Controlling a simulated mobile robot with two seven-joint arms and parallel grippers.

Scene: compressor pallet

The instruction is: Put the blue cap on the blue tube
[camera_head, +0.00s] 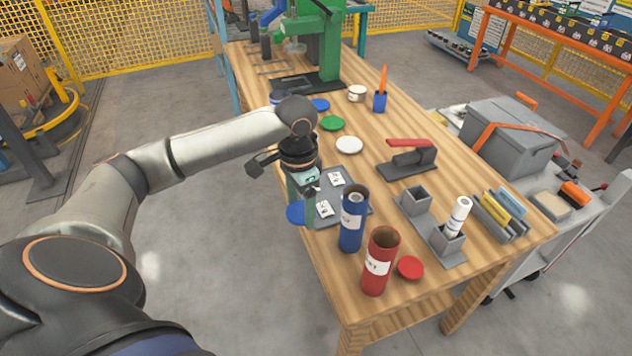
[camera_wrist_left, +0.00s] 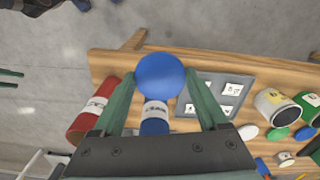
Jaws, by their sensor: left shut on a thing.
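My left gripper (camera_head: 302,207) is shut on a blue cap (camera_head: 294,214), a round disc held near the left table edge. In the left wrist view the cap (camera_wrist_left: 159,76) sits between the two green fingers. The blue tube (camera_head: 351,230) stands upright on the table with a white label and an open top, to the right of the cap and apart from it. In the left wrist view the tube (camera_wrist_left: 155,118) is partly hidden behind the cap.
A red tube (camera_head: 379,275) with a red cap (camera_head: 410,267) stands in front of the blue tube. A grey tray with white cards (camera_head: 337,179) lies behind it. Green (camera_head: 332,123), white (camera_head: 349,145) and blue (camera_head: 320,104) discs lie farther back. Grey holders (camera_head: 446,243) stand right.

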